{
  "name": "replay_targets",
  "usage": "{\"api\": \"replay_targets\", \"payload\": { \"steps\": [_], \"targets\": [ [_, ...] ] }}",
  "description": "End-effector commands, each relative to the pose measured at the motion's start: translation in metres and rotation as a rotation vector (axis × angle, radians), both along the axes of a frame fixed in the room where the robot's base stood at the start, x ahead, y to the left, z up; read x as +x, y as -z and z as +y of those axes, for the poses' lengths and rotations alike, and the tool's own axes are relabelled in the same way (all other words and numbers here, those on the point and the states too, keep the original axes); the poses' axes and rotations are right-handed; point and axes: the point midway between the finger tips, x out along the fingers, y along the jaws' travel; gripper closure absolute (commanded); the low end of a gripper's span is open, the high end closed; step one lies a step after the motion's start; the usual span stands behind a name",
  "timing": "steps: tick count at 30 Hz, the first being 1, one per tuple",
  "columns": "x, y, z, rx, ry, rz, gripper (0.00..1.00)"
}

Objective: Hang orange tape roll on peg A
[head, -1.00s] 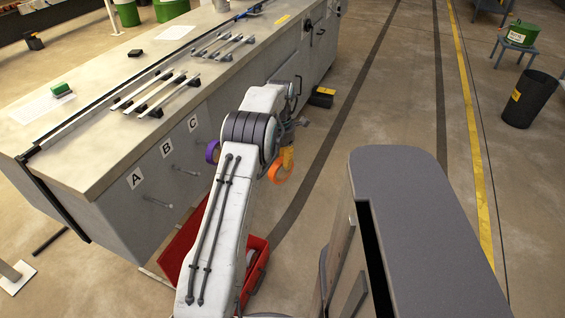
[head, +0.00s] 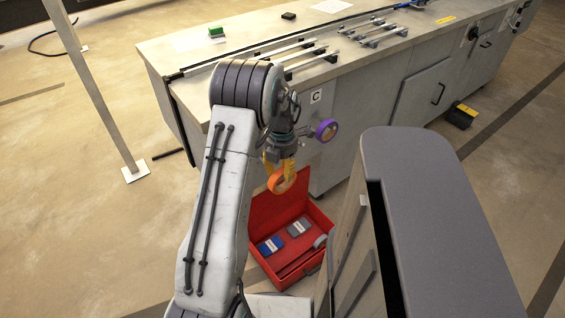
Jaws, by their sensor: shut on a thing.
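The orange tape roll (head: 275,186) is a ring held at the tips of the yellow fingers of my gripper (head: 281,170). My gripper is shut on its upper part and points down. The roll is in the air, apart from the bench side and above the red toolbox as seen here. Peg A and its label are hidden behind my arm in the head view. The label C (head: 316,97) shows on the bench side to the right of my arm.
A purple tape roll (head: 327,130) sits at the bench side below label C. An open red toolbox (head: 318,262) stands on the floor below my gripper. The grey workbench (head: 375,95) runs to the upper right. A grey rounded panel (head: 430,190) is at the right.

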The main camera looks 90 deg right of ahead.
Motion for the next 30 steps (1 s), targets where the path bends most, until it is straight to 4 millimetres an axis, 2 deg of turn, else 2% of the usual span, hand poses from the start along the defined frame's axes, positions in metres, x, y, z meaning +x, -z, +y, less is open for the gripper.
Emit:
{"api": "replay_targets", "payload": {
  "steps": [8,30],
  "targets": [
    [0.003,0.0,0.007,0.0,0.023,0.0,1.0],
    [0.026,0.003,-0.021,0.002,0.025,0.001,1.0]
  ]
}}
